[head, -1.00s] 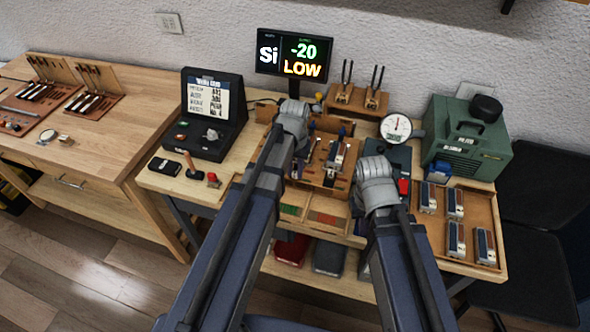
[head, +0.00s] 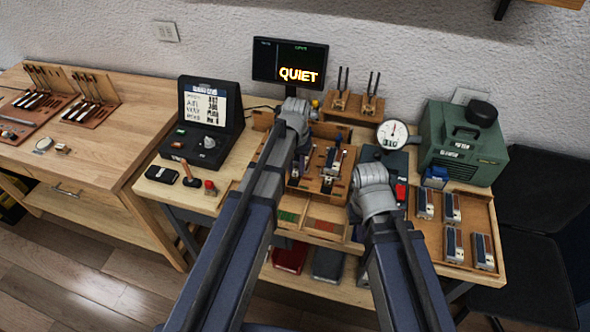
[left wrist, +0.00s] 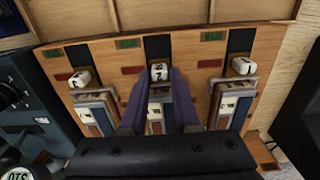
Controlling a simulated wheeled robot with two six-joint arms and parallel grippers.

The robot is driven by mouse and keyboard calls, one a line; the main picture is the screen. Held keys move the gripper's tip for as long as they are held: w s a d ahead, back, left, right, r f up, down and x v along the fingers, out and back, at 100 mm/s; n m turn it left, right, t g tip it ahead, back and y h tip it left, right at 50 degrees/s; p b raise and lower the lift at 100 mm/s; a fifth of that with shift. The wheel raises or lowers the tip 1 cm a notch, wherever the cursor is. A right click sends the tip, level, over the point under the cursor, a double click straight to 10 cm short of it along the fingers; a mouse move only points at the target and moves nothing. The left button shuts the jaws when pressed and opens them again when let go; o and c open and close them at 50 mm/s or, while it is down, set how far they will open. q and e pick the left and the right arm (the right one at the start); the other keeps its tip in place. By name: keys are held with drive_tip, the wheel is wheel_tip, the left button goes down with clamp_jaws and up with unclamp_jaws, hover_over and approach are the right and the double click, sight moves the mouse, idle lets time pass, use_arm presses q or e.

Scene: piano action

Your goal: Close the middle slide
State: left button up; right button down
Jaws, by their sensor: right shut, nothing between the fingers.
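The wooden board (head: 308,186) with three slides stands in the middle of the bench. In the left wrist view the middle slide (left wrist: 158,75) has a white knob below a dark slot. My left gripper (left wrist: 161,70) is over it, one finger on each side of the knob; I cannot tell whether the fingers press on it. The left slide (left wrist: 79,79) and right slide (left wrist: 243,66) stand clear of the fingers. In the head view my left gripper (head: 299,162) is partly hidden by its wrist. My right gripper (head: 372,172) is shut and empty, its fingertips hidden.
A display (head: 290,64) reads QUIET. A dial gauge (head: 392,133) and a green machine (head: 463,145) stand right of the board. A wooden tray (head: 455,205) holds several small blocks. A black case (head: 210,120) is on the left. Coloured compartments lie in front of the board.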

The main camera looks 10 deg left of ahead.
sight(296, 170)
use_arm(q)
drive_tip(key=o, duration=0.4)
drive_tip(key=shift+c, duration=0.2)
wheel_tip(296, 170, up, 8)
drive_tip(key=p, duration=0.8)
drive_tip(key=shift+s+d+f, duration=0.1)
drive_tip(key=shift+s+f, duration=0.05)
drive_tip(key=s+d+m, duration=0.1)
drive_tip(key=s+d, duration=0.4)
drive_tip(key=s, duration=0.4)
drive_tip(key=s+d+m+y+b, duration=0.1)
drive_tip(key=s+d+m, duration=0.1)
drive_tip(key=s+d, duration=0.3)
drive_tip(key=s, duration=0.4)
drive_tip(key=shift+f, duration=0.3)
